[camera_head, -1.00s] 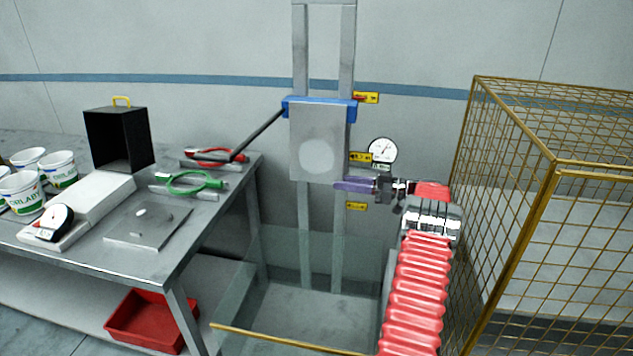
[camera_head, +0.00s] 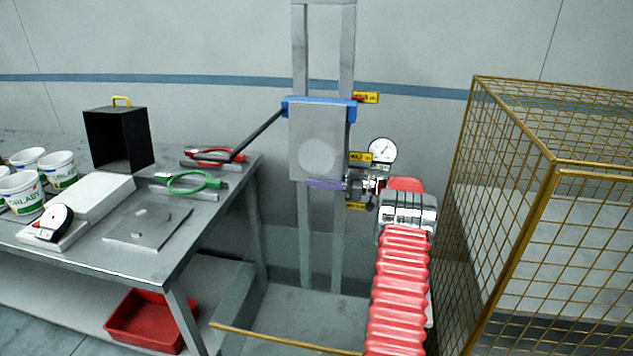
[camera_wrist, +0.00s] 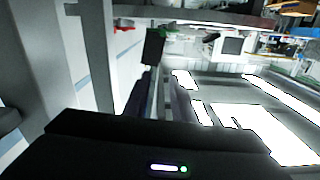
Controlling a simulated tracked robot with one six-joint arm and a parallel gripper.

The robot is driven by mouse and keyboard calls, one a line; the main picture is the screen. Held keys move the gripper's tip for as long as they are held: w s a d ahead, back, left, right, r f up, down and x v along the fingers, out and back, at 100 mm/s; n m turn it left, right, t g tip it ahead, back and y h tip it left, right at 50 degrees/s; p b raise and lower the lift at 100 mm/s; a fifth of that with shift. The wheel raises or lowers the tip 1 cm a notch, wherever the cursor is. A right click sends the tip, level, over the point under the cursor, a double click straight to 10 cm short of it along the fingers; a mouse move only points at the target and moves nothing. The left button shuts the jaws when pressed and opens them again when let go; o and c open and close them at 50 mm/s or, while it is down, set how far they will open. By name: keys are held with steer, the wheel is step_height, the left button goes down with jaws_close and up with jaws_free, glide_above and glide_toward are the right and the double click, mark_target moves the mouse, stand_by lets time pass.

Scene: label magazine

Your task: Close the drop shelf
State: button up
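A flat grey plate (camera_head: 318,130) with a paler disc hangs upright below a blue bracket (camera_head: 320,103) on two vertical rails. It is probably the drop shelf, but I cannot be sure. My gripper (camera_head: 312,184) has purple fingers, with their tips at the plate's lower edge. Whether they touch it I cannot tell. In the wrist view my gripper (camera_wrist: 161,78) shows its two fingers with a narrow gap between them, and nothing is clearly held there. A dark square (camera_wrist: 153,47) appears beyond the tips.
A black bar (camera_head: 258,135) slopes from the bracket down to the left. A bench (camera_head: 215,215) with cups, pliers and a black box stands at left. A gauge (camera_head: 383,150) is on the wall. A yellow wire cage (camera_head: 555,165) stands close at right of my arm.

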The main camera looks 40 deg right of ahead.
jaws_close()
stand_by(1.1)
